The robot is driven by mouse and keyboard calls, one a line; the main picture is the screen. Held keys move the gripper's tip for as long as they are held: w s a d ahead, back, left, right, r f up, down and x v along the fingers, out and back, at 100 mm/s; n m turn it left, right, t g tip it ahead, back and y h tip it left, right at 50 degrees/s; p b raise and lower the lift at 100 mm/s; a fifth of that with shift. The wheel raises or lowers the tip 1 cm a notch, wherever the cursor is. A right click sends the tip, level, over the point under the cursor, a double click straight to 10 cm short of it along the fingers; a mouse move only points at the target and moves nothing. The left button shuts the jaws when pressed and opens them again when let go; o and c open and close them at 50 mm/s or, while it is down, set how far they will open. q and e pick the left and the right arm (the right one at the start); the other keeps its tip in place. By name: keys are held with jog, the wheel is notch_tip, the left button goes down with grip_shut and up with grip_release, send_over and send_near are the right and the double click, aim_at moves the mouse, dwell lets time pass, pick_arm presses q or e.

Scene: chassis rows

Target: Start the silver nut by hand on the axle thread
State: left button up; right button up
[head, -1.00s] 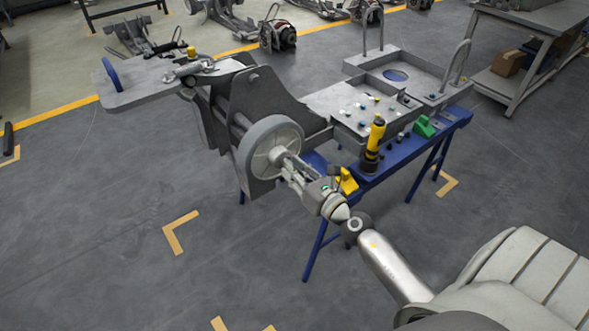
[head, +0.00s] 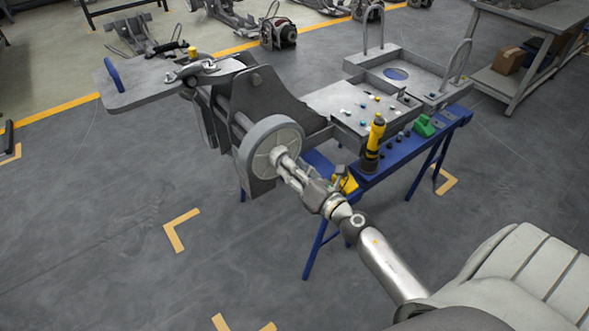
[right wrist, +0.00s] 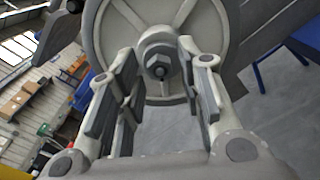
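The silver nut (right wrist: 153,56) sits around the axle end at the middle of the wheel in the right wrist view. The dark tip of the axle thread (right wrist: 160,71) shows through it. The grey wheel (head: 261,138) stands upright on the chassis in the head view. My right gripper (head: 283,163) is close in front of the wheel hub. In the right wrist view its fingers are spread, one on each side of the nut, and look apart from it. In the head view the fingers hide the nut. My left gripper is not in view.
A blue bench (head: 409,146) behind my right arm holds a yellow-black tool (head: 374,140), a green item (head: 424,127) and small parts. The chassis plate (head: 150,85) reaches left. A grey shelf cart (head: 530,50) stands at the back right.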

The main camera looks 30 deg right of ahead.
dwell(0.3)
jog(key=s, duration=0.8)
jog(key=s+d, duration=0.1)
jog(key=s, duration=0.3)
